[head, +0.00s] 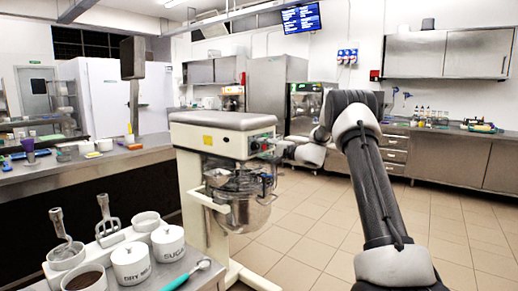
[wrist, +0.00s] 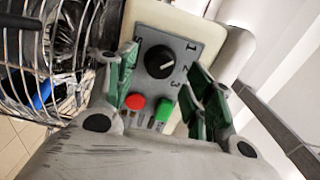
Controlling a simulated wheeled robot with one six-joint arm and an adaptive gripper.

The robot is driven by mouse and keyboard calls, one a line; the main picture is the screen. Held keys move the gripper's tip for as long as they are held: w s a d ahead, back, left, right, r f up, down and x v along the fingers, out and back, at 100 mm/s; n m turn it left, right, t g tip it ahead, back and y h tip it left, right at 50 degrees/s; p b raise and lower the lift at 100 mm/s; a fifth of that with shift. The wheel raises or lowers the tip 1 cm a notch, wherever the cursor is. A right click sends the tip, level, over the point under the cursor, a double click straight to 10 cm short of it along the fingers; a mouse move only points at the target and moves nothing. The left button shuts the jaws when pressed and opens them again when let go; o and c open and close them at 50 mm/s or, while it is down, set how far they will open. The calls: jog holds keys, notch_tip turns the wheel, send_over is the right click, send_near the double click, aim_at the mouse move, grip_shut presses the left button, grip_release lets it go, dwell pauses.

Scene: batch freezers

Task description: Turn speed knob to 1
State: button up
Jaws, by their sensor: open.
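The speed knob (wrist: 160,62) is a round black dial on a grey panel (wrist: 143,84) in the wrist view. Its white mark points to the right; I cannot tell exactly which number it meets. The numbers 1, 2 and 3 run down the knob's right side. My gripper (wrist: 161,72) is open, with one green-padded finger on each side of the knob and visible gaps. Contact is not visible. In the head view the mixer (head: 222,122) stands in the centre, with my arm reaching to its right, panel end.
A red button (wrist: 135,102) and a green button (wrist: 165,107) sit just below the knob, between the fingers. The wire bowl guard (wrist: 25,50) is at the left. A counter (head: 172,277) with tubs and tools is at front left. Open tiled floor (head: 318,220) lies right of the mixer.

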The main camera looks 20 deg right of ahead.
jog(key=v, duration=0.8)
jog(key=shift+s+d, duration=0.2)
jog(key=shift+s, duration=0.15)
jog(key=s+a+f+g, duration=0.2)
jog(key=s+f+g, duration=0.2)
jog(key=s+f, duration=0.45)
jog(key=s+a+f+g+h, duration=0.1)
jog(key=s+f+g, duration=0.1)
jog(key=s, duration=0.3)
jog(key=s+a+f+g, duration=0.1)
jog(key=s+a+g, duration=0.15)
jog(key=s, duration=0.25)
jog(key=s+r+n+h, duration=0.3)
jog(key=s+r, duration=0.1)
jog(key=s, duration=0.7)
jog(key=s+a+r+n+g+h, duration=0.1)
jog(key=s+r+n+h, duration=0.2)
jog(key=s, duration=0.9)
jog(key=s+a+r+n+g+h, duration=0.1)
jog(key=s+r+n+h, duration=0.2)
jog(key=s, duration=0.9)
jog(key=shift+r+n, duration=1.1)
jog(key=shift+r, duration=0.05)
